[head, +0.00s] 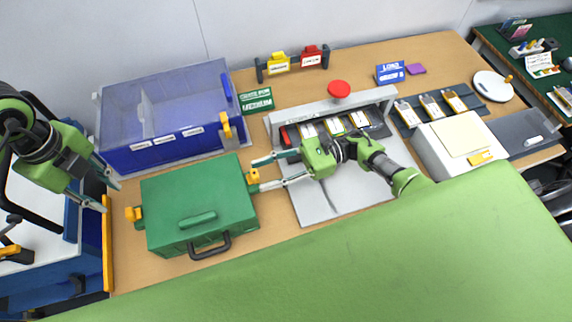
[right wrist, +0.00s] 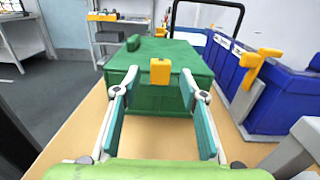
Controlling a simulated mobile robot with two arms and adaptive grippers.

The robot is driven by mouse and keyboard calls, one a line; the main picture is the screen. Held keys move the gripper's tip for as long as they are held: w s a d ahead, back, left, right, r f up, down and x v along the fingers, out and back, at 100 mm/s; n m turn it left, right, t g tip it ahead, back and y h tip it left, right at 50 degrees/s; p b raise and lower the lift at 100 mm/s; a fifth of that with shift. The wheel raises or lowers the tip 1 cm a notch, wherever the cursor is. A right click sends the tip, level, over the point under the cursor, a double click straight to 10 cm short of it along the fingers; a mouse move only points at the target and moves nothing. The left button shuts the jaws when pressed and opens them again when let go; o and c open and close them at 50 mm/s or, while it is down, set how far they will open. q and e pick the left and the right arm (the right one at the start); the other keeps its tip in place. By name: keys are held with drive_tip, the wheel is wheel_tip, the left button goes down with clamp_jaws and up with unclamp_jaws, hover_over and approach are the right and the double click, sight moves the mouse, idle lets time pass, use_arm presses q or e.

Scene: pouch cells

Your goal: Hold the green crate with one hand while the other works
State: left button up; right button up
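The green crate (head: 165,195) stands on the wooden table with its lid (head: 225,185) down. It has a dark front handle (head: 210,247) and a yellow latch on its left (head: 133,214) and right (head: 252,177) sides. My right gripper (head: 251,175) is open at the crate's right side, its fingers either side of the right latch. The right wrist view shows this latch (right wrist: 160,71) between the spread fingers; whether they touch the crate is unclear. My left gripper (head: 111,198) is open and empty, left of the crate, near the table's left edge.
A blue bin with a clear lid (head: 165,100) stands behind the crate. A grey press with a red knob (head: 339,89) stands right of it, partly behind my right arm. A white box (head: 455,140) and dark trays lie further right. Bare table shows before the press.

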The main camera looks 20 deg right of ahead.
drive_tip(key=shift+a, duration=1.3)
clamp_jaws()
use_arm(q)
clamp_jaws()
